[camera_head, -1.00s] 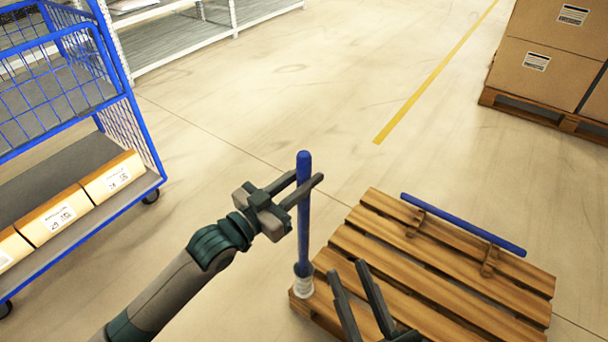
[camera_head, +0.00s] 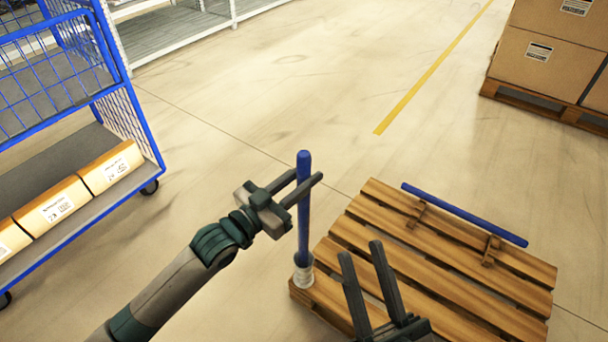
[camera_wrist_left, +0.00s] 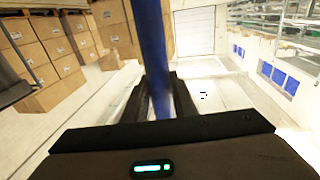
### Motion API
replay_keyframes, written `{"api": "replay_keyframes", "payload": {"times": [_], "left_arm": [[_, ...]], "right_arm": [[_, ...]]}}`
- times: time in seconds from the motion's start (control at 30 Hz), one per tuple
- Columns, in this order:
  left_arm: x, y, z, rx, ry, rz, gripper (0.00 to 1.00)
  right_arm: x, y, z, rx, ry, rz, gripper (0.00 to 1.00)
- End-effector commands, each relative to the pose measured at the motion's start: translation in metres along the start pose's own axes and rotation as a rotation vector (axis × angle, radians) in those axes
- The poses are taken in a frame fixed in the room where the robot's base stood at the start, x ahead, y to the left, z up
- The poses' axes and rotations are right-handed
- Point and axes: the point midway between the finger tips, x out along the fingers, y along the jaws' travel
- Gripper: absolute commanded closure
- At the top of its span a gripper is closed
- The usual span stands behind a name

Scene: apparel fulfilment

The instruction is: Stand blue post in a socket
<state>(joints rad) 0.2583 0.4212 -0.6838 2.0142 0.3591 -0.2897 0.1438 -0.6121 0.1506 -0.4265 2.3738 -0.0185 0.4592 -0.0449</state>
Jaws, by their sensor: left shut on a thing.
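A blue post (camera_head: 304,222) stands upright at the pallet's left corner. Its lower end is at a pale socket (camera_head: 303,275) with a dark rim, and appears to be inside it. My left gripper (camera_head: 305,184) is shut on the post's upper part; the post also rises between the fingers in the left wrist view (camera_wrist_left: 153,50). A second blue post (camera_head: 464,214) lies across two wooden rests on the pallet's far right side. My right gripper (camera_head: 361,265) is open and empty above the pallet's near part.
The wooden pallet (camera_head: 425,262) lies on the floor. A blue wire cart (camera_head: 133,110) with several boxes stands at the left. Stacked cartons (camera_head: 548,62) on another pallet stand at the far right. The floor between is clear.

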Motion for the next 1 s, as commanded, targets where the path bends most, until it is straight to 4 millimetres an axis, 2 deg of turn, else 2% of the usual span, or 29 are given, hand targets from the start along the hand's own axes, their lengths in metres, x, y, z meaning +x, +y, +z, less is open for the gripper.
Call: {"api": "replay_keyframes", "payload": {"times": [0.2,0.23,0.3,0.73,0.87,1.0], "left_arm": [[0.000,0.000,-0.002,0.001,0.003,0.000,1.00],[0.000,0.000,-0.002,0.001,0.003,0.000,0.71],[0.000,0.000,-0.001,0.001,0.003,0.000,0.54],[-0.004,0.000,0.001,-0.001,-0.002,0.000,0.54],[-0.013,0.000,0.001,0.000,-0.002,0.000,0.54],[-0.031,0.000,0.000,0.000,-0.003,0.000,0.54]], "right_arm": [[0.000,0.000,-0.001,0.000,0.001,0.000,0.69],[0.000,0.000,-0.001,0.000,0.001,0.000,0.69],[0.000,0.000,0.000,0.000,0.001,0.000,0.69],[0.001,0.000,-0.001,-0.001,0.000,0.000,0.69],[0.002,0.000,0.000,-0.001,-0.007,-0.001,0.69],[0.001,-0.003,0.004,0.004,-0.036,-0.001,0.69]]}}
